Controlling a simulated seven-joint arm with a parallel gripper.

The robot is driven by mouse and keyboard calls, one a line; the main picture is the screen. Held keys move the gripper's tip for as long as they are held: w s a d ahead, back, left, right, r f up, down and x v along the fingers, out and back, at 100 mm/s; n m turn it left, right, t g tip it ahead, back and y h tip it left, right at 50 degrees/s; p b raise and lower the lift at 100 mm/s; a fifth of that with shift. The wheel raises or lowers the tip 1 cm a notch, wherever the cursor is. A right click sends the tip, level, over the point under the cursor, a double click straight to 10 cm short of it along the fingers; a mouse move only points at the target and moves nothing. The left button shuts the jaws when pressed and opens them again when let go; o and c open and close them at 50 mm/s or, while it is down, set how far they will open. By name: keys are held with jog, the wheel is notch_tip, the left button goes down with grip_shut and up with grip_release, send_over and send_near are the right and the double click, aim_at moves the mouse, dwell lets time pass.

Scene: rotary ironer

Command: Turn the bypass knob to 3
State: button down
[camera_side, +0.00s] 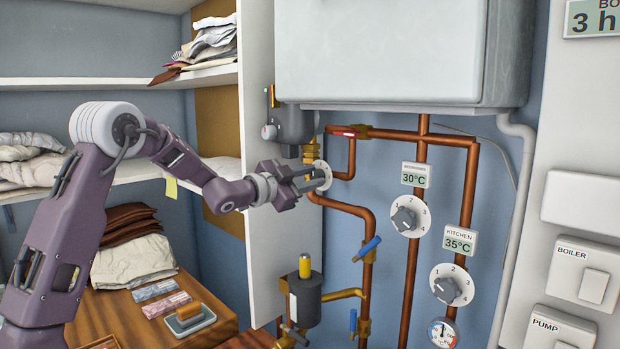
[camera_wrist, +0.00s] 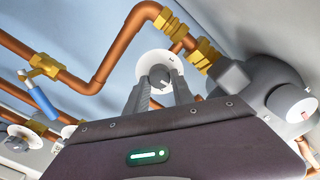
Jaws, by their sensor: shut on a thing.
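A round white dial (camera_side: 323,166) sits on the copper pipework left of centre in the side view. It also shows in the wrist view (camera_wrist: 148,63), with a small grey knob (camera_wrist: 160,77) at its middle. My gripper (camera_side: 316,179) reaches to this dial from the left. In the wrist view its two fingers (camera_wrist: 160,88) stand on either side of the knob and are shut on it. The fingers hide much of the knob in the side view. I cannot read the dial's numbers or where the knob points. No bypass label is readable.
Two numbered knobs, one under a 30°C display (camera_side: 415,174) and one under a 35°C KITCHEN display (camera_side: 460,242), lie to the right. A blue-handled valve (camera_side: 367,248) is below. A dark grey pump (camera_side: 293,126) is close above my gripper. Shelves with folded cloth stand left.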

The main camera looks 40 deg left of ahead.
jog(key=shift+f+m, duration=0.1)
jog(key=shift+m, duration=0.4)
jog(key=c, duration=1.1)
grip_release()
jog(key=shift+s, duration=0.1)
jog(key=s, duration=0.7)
